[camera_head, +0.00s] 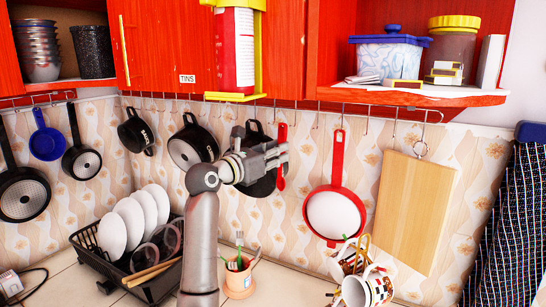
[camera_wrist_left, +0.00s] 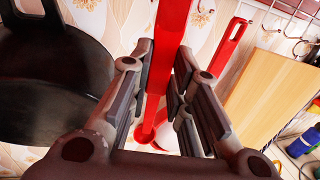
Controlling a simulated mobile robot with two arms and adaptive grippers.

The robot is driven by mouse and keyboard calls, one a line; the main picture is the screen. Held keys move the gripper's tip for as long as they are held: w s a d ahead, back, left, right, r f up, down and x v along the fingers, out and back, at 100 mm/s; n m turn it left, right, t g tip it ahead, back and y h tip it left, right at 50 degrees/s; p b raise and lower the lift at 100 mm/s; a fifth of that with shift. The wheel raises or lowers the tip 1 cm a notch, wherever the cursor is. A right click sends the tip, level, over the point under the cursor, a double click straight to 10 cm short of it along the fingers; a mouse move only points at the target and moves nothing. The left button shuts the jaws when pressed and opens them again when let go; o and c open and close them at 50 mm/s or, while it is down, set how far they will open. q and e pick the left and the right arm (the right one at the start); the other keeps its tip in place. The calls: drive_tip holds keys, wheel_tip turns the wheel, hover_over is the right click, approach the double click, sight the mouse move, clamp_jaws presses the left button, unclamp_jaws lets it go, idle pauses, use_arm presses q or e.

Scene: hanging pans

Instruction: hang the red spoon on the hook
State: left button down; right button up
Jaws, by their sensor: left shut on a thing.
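The red spoon (camera_head: 281,183) is upright in the head view, with its handle top just below the hook rail (camera_head: 300,105). My left gripper (camera_head: 281,155) is shut on its handle, coming from the left. In the left wrist view the red handle (camera_wrist_left: 168,50) runs between the two fingers of my left gripper (camera_wrist_left: 165,95). Several small hooks hang from the rail above. I cannot tell whether the handle top touches a hook. My right gripper is not in view.
A red-rimmed strainer (camera_head: 335,212) and a wooden board (camera_head: 415,212) hang to the right. A black pan (camera_head: 262,186) hangs behind my gripper. Below stand a dish rack (camera_head: 150,285), a utensil pot (camera_head: 238,280) and mugs (camera_head: 368,290). Red cabinets (camera_head: 170,45) are above.

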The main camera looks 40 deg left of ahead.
use_arm(q)
drive_tip(key=w+a+f, duration=0.1)
drive_tip(key=w+a, duration=0.1)
drive_tip(key=w, duration=0.4)
drive_tip(key=shift+w+f, duration=0.15)
idle(0.6)
idle(0.6)
drive_tip(key=c, duration=1.3)
unclamp_jaws()
drive_tip(key=s, duration=1.2)
drive_tip(key=shift+d+f, duration=0.15)
drive_tip(key=shift+d, duration=0.15)
